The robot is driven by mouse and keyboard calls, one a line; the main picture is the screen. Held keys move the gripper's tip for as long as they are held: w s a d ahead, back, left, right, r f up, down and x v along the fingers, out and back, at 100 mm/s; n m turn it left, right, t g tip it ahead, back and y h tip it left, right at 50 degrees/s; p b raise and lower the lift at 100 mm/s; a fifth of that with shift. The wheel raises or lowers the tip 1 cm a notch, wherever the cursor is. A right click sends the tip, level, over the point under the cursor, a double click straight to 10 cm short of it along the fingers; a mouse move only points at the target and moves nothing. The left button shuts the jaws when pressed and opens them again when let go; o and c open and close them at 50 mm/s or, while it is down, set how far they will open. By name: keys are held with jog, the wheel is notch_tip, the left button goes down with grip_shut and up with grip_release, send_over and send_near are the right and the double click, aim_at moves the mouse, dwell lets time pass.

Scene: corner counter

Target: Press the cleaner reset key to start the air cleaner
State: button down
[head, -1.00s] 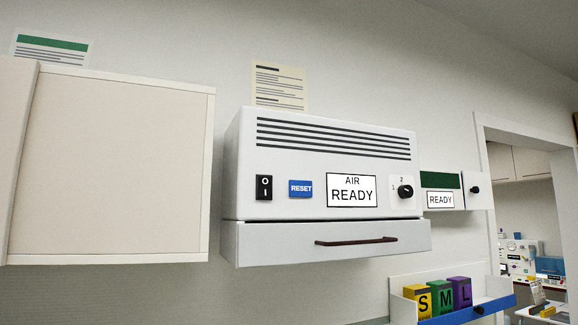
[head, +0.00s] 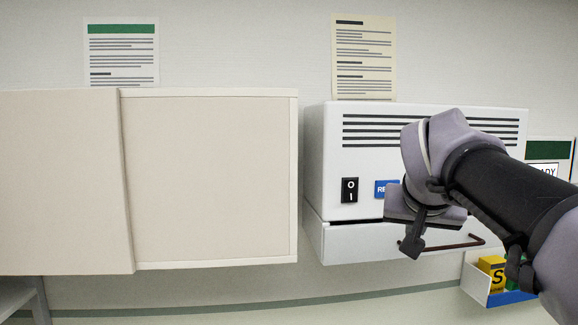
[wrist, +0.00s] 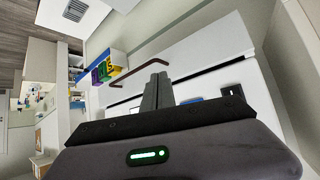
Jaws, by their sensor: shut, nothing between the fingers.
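The air cleaner (head: 325,150) is a white wall unit with dark vent slots on its upper front. Its blue RESET key (head: 382,188) sits right of the black O/I rocker switch (head: 349,190); my arm hides the key's right part. The unit's display and dial are hidden behind my arm. My gripper (head: 411,244) hangs before the unit's front, at the drawer's height, lower than the key. In the wrist view my gripper (wrist: 160,80) is shut and empty. Beside its fingers there is a bit of blue (wrist: 190,100), likely the key, and the rocker switch (wrist: 233,92).
A drawer with a dark bar handle (head: 455,244) lies under the panel. A beige cabinet (head: 210,180) hangs at the left. A shelf with coloured boxes (head: 492,268) is at lower right. Notices (head: 364,57) are on the wall.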

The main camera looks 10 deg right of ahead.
jog(key=w+d+r+h+p, duration=0.1)
jog(key=w+r+p, duration=0.3)
jog(key=w, duration=0.6)
jog(key=shift+r+p, duration=0.3)
jog(key=shift+p, duration=0.25)
jog(key=shift+d, duration=0.1)
dwell(1.8)
jog(key=shift+w, duration=0.4)
jog(key=shift+w+p, duration=0.35)
jog(key=shift+p, duration=0.05)
dwell(0.5)
jog(key=shift+s, duration=0.15)
jog(key=shift+s+b, duration=0.5)
jog(key=shift+s, duration=0.2)
